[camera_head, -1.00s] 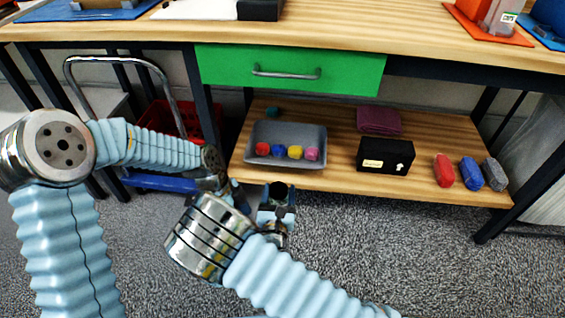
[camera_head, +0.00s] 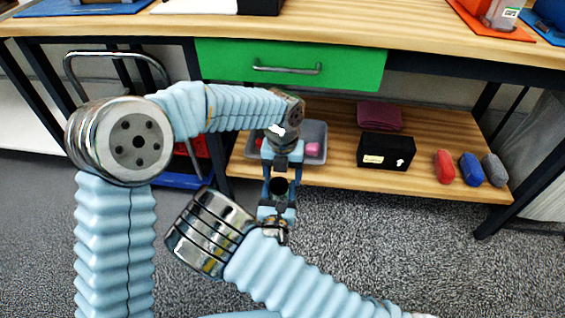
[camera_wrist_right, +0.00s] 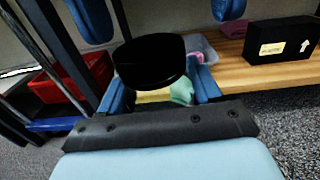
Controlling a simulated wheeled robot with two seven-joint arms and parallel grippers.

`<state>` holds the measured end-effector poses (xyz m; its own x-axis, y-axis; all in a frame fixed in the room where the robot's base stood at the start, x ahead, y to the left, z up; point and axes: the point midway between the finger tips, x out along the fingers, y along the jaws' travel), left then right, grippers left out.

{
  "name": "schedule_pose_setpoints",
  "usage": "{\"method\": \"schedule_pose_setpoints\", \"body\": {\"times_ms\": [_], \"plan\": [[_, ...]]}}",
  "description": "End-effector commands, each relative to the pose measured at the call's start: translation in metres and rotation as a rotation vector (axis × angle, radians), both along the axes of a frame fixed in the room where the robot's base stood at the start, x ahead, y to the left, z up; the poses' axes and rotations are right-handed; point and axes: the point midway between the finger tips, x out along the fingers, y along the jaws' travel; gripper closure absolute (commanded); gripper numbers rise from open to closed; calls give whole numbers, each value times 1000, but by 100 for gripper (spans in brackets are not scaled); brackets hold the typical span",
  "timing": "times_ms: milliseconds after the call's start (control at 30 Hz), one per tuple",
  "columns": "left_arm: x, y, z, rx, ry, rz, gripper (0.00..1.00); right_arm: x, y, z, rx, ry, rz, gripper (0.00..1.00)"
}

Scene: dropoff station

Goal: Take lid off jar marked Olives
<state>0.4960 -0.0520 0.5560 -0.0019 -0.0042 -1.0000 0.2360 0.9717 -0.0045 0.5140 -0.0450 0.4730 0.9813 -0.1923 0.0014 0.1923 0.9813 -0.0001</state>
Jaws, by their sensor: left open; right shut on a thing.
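A jar with a round black lid (camera_wrist_right: 148,62) is between the fingers of my right gripper (camera_wrist_right: 158,92), which is shut on it. In the head view the lid (camera_head: 279,187) shows as a dark disc above the floor in front of the shelf. No label text on the jar is visible, and its body is mostly hidden. My left gripper (camera_head: 281,172) points towards the lid from the shelf side. It is open, and its blue fingers show at the top of the right wrist view (camera_wrist_right: 160,15), one on either side beyond the lid, apparently apart from it.
A grey bin (camera_head: 318,132) on the lower shelf is partly hidden by my left arm. A black box (camera_head: 386,151), a purple cloth (camera_head: 380,117) and red, blue and grey items lie right of it. A green drawer (camera_head: 290,64) hangs under the tabletop. A red crate (camera_wrist_right: 70,75) stands left.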

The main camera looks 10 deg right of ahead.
Motion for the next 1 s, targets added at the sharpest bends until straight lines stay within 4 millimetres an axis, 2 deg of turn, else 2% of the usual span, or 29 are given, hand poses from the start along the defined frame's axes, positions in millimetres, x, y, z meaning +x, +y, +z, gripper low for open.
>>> {"method": "schedule_pose_setpoints", "body": {"times_ms": [200,467,800,867,900,1000], "plan": [[0,0,-19,-1,1,1,29,0,0,1,1,-4,0,100],[0,0,-21,-1,0,2,29,0,1,2,1,-4,1,100],[-1,-3,-19,-7,0,-1,79,0,3,0,0,0,7,100],[-1,-4,-19,-8,-1,-2,86,0,3,0,0,0,9,100],[-2,-5,-18,-9,-1,-3,47,0,4,0,0,1,10,100],[-2,-5,-18,-11,-2,-3,31,0,4,-1,0,2,11,100]]}}
